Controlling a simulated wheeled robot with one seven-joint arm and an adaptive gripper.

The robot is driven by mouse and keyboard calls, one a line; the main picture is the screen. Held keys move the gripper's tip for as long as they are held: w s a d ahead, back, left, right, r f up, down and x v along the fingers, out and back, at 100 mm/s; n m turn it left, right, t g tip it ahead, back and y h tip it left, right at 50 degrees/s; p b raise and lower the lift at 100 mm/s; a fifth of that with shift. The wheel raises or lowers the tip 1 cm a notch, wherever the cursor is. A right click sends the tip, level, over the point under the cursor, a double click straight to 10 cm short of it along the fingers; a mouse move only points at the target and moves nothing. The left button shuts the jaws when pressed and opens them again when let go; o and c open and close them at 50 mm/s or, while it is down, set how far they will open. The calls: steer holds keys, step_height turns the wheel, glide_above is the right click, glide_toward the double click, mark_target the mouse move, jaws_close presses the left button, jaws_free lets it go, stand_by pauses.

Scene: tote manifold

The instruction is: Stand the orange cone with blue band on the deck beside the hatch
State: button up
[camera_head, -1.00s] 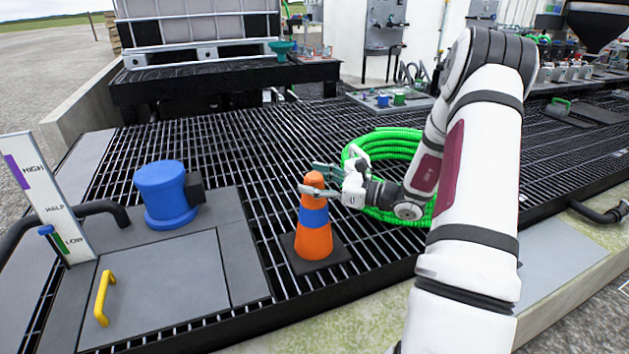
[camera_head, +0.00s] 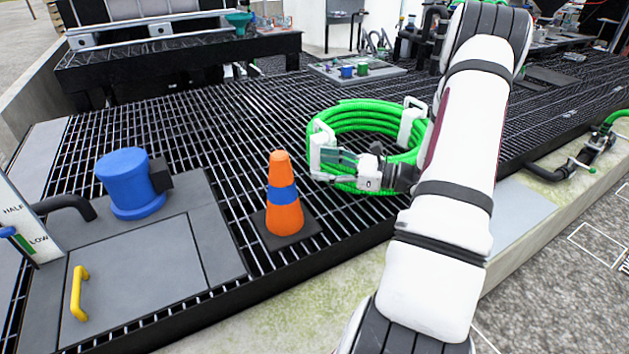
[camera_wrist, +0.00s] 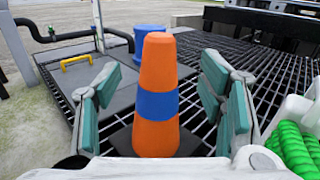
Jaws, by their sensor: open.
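The orange cone with blue band (camera_head: 283,195) stands upright on its dark square base on the grating, just right of the grey hatch plate. My gripper (camera_head: 318,167) is open and empty, to the right of the cone and apart from it. In the wrist view the cone (camera_wrist: 157,100) stands ahead, between the two green-padded fingers (camera_wrist: 160,100) as seen from the camera. The hatch (camera_head: 140,265) is a grey panel with a yellow handle (camera_head: 78,292). The hatch also shows behind the cone in the wrist view (camera_wrist: 90,85).
A blue motor-like cylinder (camera_head: 130,183) stands behind the hatch. A green hose coil (camera_head: 365,115) lies on the grating behind my gripper. A level board (camera_head: 25,225) stands at the left. Open grating lies behind the cone.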

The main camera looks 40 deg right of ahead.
steer(key=s+a+r+n+g+y, duration=0.15)
steer(key=a+r+n+g, duration=0.3)
steer(key=a, duration=0.45)
steer(key=s+a+r+n+g+y, duration=0.1)
steer(key=s+a+r+n+g, duration=0.1)
steer(key=a+r+n+g, duration=0.45)
steer(key=s+a+r+n+g+y, duration=0.15)
steer(key=a+n, duration=0.25)
steer(key=a, duration=0.6)
steer(key=s+a+r+n+g+h, duration=0.1)
steer(key=s+a+n+g+h, duration=0.3)
steer(key=s, duration=0.4)
steer(key=s+a+r+n+g+h, duration=0.1)
steer(key=s+a+n+h, duration=0.3)
steer(key=s+n, duration=0.3)
steer(key=s+d+n+t+h, duration=0.2)
steer(key=s+d+n+h, duration=0.1)
steer(key=s, duration=0.4)
steer(key=shift+f+n+h, duration=0.3)
steer(key=shift+n+h, duration=0.1)
steer(key=shift+h, duration=0.5)
steer(key=shift+s+d, duration=0.1)
step_height(320, 180, up, 27)
steer(key=t+p, duration=0.4)
steer(key=p, duration=2.1)
steer(key=shift+d, duration=0.25)
